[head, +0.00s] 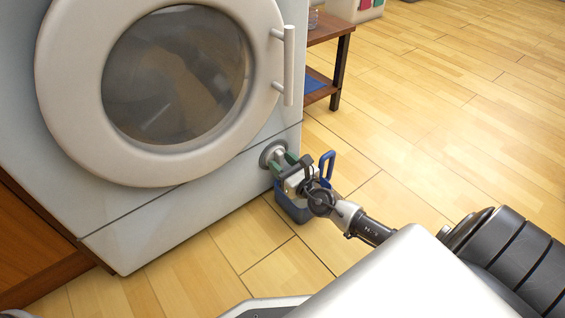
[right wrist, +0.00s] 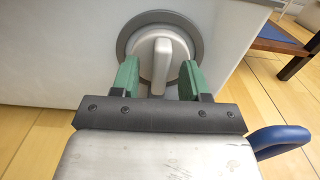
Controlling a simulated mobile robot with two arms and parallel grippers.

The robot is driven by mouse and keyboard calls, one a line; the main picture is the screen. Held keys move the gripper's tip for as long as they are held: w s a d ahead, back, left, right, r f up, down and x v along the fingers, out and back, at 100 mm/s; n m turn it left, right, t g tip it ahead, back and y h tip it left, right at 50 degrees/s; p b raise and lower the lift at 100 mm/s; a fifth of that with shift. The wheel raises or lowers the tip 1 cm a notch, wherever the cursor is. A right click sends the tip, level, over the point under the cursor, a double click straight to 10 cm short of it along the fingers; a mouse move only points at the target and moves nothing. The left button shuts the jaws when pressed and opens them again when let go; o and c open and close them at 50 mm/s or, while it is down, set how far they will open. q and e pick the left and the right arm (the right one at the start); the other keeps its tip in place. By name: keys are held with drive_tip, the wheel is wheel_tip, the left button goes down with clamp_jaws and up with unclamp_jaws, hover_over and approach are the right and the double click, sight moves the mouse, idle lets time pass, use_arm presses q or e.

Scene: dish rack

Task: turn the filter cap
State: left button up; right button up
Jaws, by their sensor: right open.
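The filter cap (right wrist: 160,62) is a round grey knob with a raised grip bar, set in a darker ring low on the front of the white washing machine (head: 200,218). In the head view the cap (head: 268,152) is at the machine's lower right, partly hidden by my gripper. My right gripper (right wrist: 159,80) is open, with one green finger on either side of the grip bar. A small gap shows between the bar and each finger. In the head view the right gripper (head: 282,163) is in front of the cap. My left gripper is not in view.
A blue bucket-like container (head: 295,212) stands on the floor below my right gripper. A wooden side table (head: 335,60) stands right of the machine, and a wooden cabinet (head: 30,245) is at the left. The wooden floor at right is clear.

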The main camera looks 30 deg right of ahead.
drive_tip(key=shift+s, duration=0.85)
drive_tip(key=s, duration=0.6)
drive_tip(key=shift+d, duration=0.3)
